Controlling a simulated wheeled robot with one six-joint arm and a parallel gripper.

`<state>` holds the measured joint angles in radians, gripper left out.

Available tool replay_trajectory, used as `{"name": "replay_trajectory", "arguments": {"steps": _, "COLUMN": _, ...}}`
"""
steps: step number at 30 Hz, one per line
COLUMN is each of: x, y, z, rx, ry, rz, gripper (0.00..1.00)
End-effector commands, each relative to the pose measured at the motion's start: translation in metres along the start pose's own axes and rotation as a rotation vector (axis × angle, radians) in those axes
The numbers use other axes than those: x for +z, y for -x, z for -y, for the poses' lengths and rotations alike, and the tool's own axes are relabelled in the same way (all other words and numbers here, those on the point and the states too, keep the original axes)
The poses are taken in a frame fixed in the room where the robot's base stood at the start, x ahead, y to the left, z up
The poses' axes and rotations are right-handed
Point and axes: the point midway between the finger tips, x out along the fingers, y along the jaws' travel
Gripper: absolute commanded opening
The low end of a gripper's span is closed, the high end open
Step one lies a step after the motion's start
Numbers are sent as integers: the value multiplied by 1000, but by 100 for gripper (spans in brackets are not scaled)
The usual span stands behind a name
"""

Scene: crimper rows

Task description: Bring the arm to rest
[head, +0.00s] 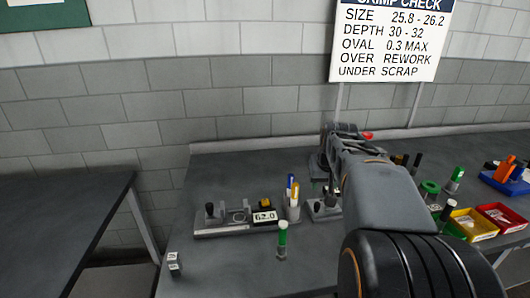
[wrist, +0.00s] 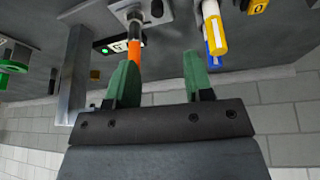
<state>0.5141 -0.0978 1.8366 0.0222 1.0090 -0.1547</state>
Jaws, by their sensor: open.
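My arm reaches from the lower right of the head view across the table (head: 225,165) toward the back wall. My gripper (wrist: 160,65) shows in the wrist view with its two green fingers apart and nothing held between them. In the head view my gripper is at the far end of the arm and its fingers cannot be made out. In the wrist view an orange and grey upright part (wrist: 134,45) appears close to the left fingertip; I cannot tell if they touch.
Yellow (head: 473,222) and red (head: 500,217) bins stand right. A small block (head: 174,263) lies near the table's left edge. A sign (head: 390,40) stands behind.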

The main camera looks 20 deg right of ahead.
Motion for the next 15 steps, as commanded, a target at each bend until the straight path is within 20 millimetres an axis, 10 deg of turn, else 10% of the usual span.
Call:
{"name": "replay_trajectory", "arguments": {"steps": 7, "x": 19, "y": 11, "z": 34, "rx": -30, "ry": 55, "rz": 7, "gripper": 48}}
{"name": "replay_trajectory", "arguments": {"steps": 15, "x": 116, "y": 31, "z": 121, "rx": -123, "ry": 237, "rz": 42, "gripper": 48}}
